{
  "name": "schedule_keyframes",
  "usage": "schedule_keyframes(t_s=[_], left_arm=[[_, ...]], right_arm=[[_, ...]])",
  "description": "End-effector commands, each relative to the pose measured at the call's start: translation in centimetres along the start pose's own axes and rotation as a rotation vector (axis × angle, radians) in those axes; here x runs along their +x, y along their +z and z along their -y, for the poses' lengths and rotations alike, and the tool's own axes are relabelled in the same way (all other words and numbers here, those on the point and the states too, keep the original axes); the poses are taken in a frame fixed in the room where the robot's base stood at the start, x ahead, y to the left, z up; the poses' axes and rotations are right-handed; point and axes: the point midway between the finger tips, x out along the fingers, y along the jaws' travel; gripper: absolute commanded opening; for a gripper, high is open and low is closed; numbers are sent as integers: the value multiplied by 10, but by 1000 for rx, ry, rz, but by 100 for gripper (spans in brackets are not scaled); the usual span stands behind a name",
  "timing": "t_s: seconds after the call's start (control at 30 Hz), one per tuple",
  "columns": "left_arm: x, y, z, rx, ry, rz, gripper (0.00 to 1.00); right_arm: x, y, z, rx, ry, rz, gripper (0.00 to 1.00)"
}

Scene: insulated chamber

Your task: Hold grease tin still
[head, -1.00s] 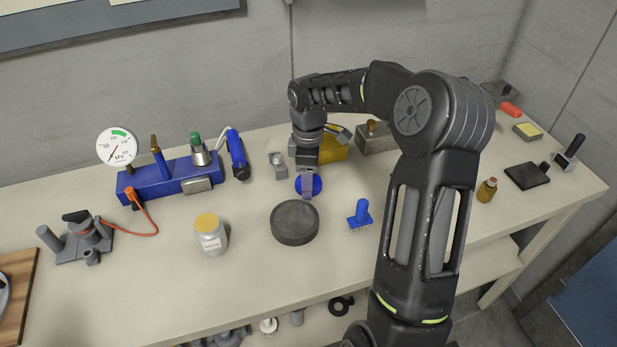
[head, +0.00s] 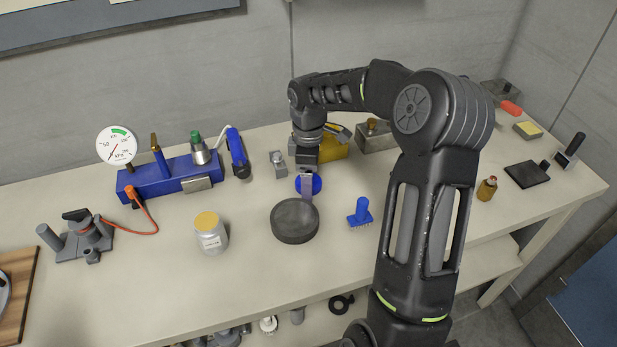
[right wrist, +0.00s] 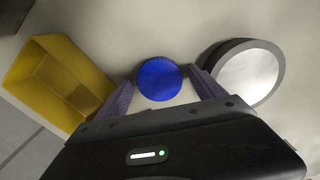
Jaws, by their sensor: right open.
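A small round blue tin (head: 315,184), which I take to be the grease tin, lies on the bench behind a dark round dish. My right gripper (head: 307,186) points down over it and partly hides it in the head view. In the right wrist view the tin's flat blue top (right wrist: 158,78) shows between the two spread fingers of my right gripper (right wrist: 163,85). The jaws are open, with a gap visible on each side of the tin. My left gripper is not in view.
The dark round dish (head: 295,222) stands close in front of the tin, and a yellow bin (head: 333,148) stands behind it. A blue brush (head: 361,213) is to the right. A jar with a yellow lid (head: 211,233) stands left.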

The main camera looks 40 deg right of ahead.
Motion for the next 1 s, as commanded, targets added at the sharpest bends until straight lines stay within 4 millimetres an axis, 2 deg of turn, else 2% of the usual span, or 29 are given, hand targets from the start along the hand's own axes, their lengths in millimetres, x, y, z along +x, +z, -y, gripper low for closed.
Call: schedule_keyframes(t_s=[0.27, 0.6, 0.8, 1.0], left_arm=[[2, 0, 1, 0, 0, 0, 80], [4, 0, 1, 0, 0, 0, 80], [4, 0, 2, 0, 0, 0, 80], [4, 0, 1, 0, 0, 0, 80]], right_arm=[[-35, 0, -1, 1, 5, -2, 79], [-104, -1, -1, 0, 4, -2, 79], [-120, 0, 0, 0, 1, -1, 79], [-122, 0, 0, 0, 0, 0, 79]])
